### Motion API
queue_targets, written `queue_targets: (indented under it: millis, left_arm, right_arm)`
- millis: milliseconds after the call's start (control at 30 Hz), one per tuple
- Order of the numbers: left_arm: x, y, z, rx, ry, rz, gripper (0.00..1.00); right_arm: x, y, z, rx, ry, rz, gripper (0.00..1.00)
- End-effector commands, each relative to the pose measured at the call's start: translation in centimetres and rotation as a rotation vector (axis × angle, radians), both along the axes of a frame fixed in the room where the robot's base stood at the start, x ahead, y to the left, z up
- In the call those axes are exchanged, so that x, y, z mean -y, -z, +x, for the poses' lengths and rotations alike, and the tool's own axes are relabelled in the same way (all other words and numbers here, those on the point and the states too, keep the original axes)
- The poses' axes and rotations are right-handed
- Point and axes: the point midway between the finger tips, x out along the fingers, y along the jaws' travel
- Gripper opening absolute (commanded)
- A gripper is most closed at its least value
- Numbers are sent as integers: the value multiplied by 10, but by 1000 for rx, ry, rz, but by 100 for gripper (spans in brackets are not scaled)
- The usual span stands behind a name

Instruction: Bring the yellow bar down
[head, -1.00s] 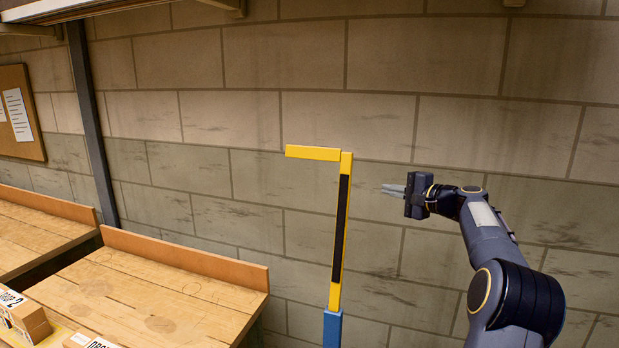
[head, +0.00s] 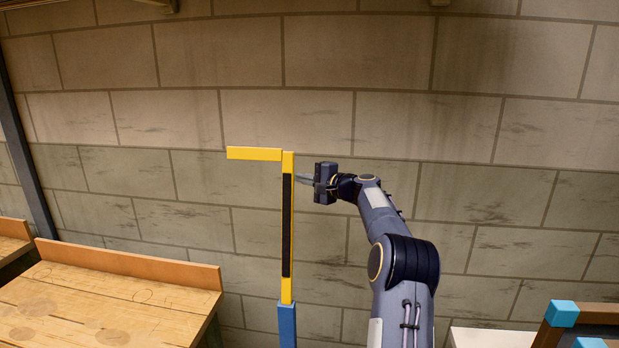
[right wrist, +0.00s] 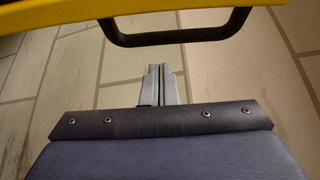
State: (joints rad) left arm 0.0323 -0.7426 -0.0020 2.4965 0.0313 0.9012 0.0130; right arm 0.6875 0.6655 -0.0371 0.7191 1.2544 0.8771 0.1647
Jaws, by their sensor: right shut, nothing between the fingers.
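The yellow bar (head: 255,154) sticks out level to the left from the top of a yellow upright. The upright has a black strip on its front and stands on a blue post (head: 287,324). My right gripper (head: 299,178) is shut and empty, just right of the upright near its top. In the right wrist view, its fingers (right wrist: 161,72) point at a black handle (right wrist: 180,36) on a yellow part, with a gap in the picture. Whether the fingertips touch the upright cannot be told from the head view. My left gripper is not in view.
A wooden table (head: 95,305) with a raised orange-brown back edge stands at lower left. A block wall (head: 400,60) is behind. A frame with blue corners (head: 562,313) and a pale surface are at lower right.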

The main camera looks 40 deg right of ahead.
Motion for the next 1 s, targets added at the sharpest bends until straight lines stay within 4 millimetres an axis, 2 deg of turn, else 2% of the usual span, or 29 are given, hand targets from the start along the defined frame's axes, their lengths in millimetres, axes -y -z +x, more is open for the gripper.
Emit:
queue_targets:
  millis: [233, 733, 867, 1000]
  left_arm:
    - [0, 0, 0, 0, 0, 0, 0]
    - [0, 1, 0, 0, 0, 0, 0]
    - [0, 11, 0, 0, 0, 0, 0]
    - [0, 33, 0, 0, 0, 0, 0]
  right_arm:
    - [-16, -3, -8, 0, -1, 1, 0]
    - [-20, -3, -10, 1, 0, -2, 0]
    - [-24, -2, -11, 10, -1, -13, 0]
    - [-36, -2, -15, 33, -2, -40, 0]
